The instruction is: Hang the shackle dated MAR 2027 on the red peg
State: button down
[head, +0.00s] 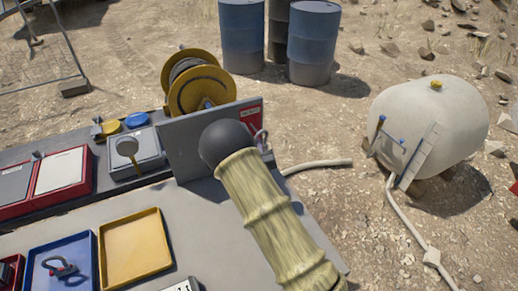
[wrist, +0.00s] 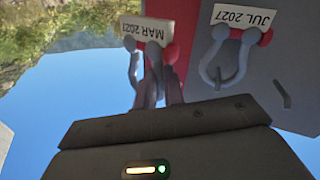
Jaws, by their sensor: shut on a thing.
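In the wrist view, a grey shackle (wrist: 131,66) with a red pin end carries a white tag (wrist: 143,30), upside down, that reads MAR and a year, probably 2027. My gripper (wrist: 161,82) is shut on this shackle, in front of a red patch (wrist: 187,30) on the board. I cannot tell a red peg from the shackle's red end here, nor whether the shackle is on a peg. A second shackle (wrist: 222,68), tagged JUL 2027, is to the right, against the grey board. In the head view my arm hides the gripper.
The upright grey board (head: 180,145) stands on the bench. A blue tray (head: 87,248) holds another shackle (head: 60,267); a yellow tray (head: 135,247) is empty. A yellow cable reel (head: 198,85) stands behind the board. A pale tank (head: 430,115) is at right.

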jog(key=shift+w+a+f+b, duration=0.25)
jog(key=shift+w+a+b, duration=0.1)
jog(key=shift+w, duration=0.5)
jog(key=shift+w+a+f+b, duration=0.3)
jog(key=shift+w+a, duration=0.1)
jog(key=shift+w, duration=0.45)
jog(key=shift+w+a+f+b, duration=0.2)
jog(key=shift+w+a+b, duration=0.15)
jog(key=shift+w, duration=0.5)
jog(key=c, duration=1.4)
grip_release()
